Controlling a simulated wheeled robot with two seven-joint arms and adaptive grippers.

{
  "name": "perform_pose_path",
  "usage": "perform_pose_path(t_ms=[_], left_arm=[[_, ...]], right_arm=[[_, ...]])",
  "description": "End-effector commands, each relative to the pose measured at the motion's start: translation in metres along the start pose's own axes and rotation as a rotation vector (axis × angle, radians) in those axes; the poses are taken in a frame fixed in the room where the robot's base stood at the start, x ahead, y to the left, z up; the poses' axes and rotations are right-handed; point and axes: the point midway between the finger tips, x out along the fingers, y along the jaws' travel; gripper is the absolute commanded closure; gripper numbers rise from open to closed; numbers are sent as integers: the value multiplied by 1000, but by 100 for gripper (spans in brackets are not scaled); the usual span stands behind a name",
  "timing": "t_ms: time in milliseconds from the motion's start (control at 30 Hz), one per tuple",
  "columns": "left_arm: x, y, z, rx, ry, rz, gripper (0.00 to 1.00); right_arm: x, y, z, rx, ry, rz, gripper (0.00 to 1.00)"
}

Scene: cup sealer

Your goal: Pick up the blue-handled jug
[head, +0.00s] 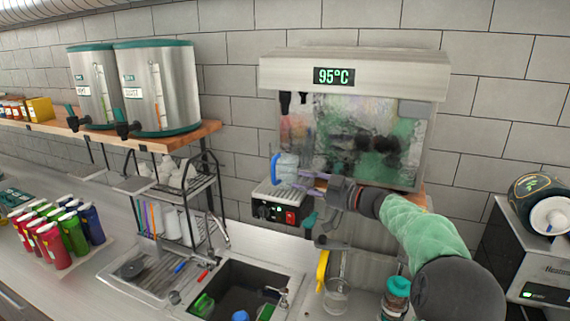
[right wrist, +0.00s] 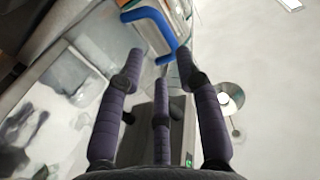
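The blue-handled jug (head: 288,168) is a clear, pale-blue vessel with its blue handle on the left side. It stands upright on top of the small metal-topped unit below the 95°C machine. My right gripper (head: 308,182) reaches in from the right, its fingertips close to the jug's right side; I cannot tell if they touch it. In the right wrist view the blue handle (right wrist: 155,28) shows just past the spread fingertips (right wrist: 160,58), with nothing clearly between them. My left gripper is out of view.
The 95°C machine (head: 355,76) overhangs the jug. The small unit (head: 270,210) has a red switch. A sink (head: 240,290) lies below. A glass (head: 336,296) and a jar (head: 396,296) stand on the counter under my right arm. A cup rack (head: 170,190) stands to the left.

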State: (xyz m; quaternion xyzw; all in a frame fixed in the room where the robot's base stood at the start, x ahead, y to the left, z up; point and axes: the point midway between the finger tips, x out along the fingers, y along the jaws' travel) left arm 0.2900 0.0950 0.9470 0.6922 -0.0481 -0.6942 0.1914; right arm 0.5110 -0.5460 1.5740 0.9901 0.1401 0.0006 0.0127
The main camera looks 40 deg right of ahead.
Motion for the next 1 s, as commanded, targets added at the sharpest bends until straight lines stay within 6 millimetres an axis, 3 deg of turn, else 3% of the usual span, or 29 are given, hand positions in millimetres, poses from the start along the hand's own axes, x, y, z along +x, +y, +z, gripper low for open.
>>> perform_pose_path(t_ms=[400, 667, 1000], left_arm=[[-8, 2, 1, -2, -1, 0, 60], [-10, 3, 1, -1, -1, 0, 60], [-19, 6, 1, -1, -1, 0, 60]], right_arm=[[49, 0, -3, -2, 1, -3, 65], [62, 0, -2, -1, 0, -1, 65], [105, 1, -3, -3, 0, -3, 65]])
